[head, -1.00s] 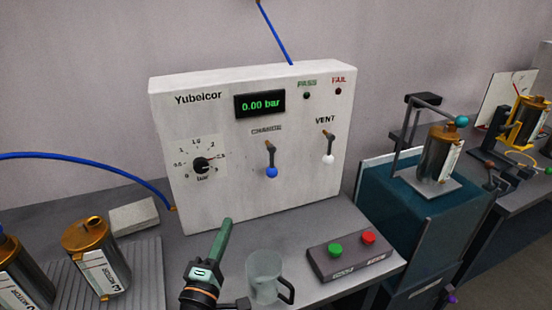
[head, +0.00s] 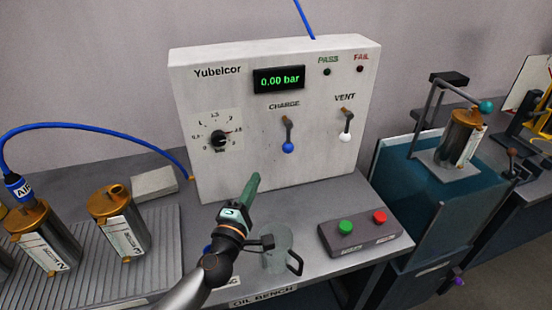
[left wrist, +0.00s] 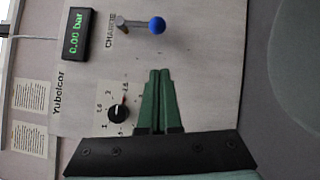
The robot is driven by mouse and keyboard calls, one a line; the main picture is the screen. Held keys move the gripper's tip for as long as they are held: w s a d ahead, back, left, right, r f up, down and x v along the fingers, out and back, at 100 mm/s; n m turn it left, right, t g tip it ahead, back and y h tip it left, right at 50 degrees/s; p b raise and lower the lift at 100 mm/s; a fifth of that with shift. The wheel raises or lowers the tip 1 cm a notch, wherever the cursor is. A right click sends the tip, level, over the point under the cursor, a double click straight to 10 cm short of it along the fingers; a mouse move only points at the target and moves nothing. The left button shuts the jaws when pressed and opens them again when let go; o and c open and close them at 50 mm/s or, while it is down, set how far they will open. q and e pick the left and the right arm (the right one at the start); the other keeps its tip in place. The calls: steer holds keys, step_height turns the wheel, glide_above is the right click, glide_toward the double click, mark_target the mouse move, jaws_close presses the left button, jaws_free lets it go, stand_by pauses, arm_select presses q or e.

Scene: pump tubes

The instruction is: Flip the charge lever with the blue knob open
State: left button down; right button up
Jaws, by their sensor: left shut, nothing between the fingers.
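The charge lever with the blue knob (head: 288,146) hangs down on the front of the white Yubelcor panel (head: 255,170), below the CHARGE label. In the left wrist view, turned sideways, the blue knob (left wrist: 156,25) is ahead of the fingertips and apart from them. My left gripper (head: 252,182) is shut with nothing between its green fingers, in front of the panel, below and to the left of the knob. The shut fingers also show in the left wrist view (left wrist: 159,75). My right gripper is not in view.
The vent lever with a white knob (head: 345,137) is right of the charge lever. A clear mug (head: 277,250) stands close beside my left gripper. A button box (head: 358,234) is to its right. Metal canisters (head: 118,222) stand on the ridged mat at left. The display reads 0.00 bar.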

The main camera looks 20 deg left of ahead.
mark_target(288, 148)
arm_select(q)
steer(key=w+d+r, duration=0.1)
steer(key=w+d, duration=0.1)
steer(key=w, duration=0.6)
steer(key=shift+w+d+r+b, duration=0.25)
steer(key=shift+w+d+b, duration=0.1)
steer(key=shift+b, duration=0.1)
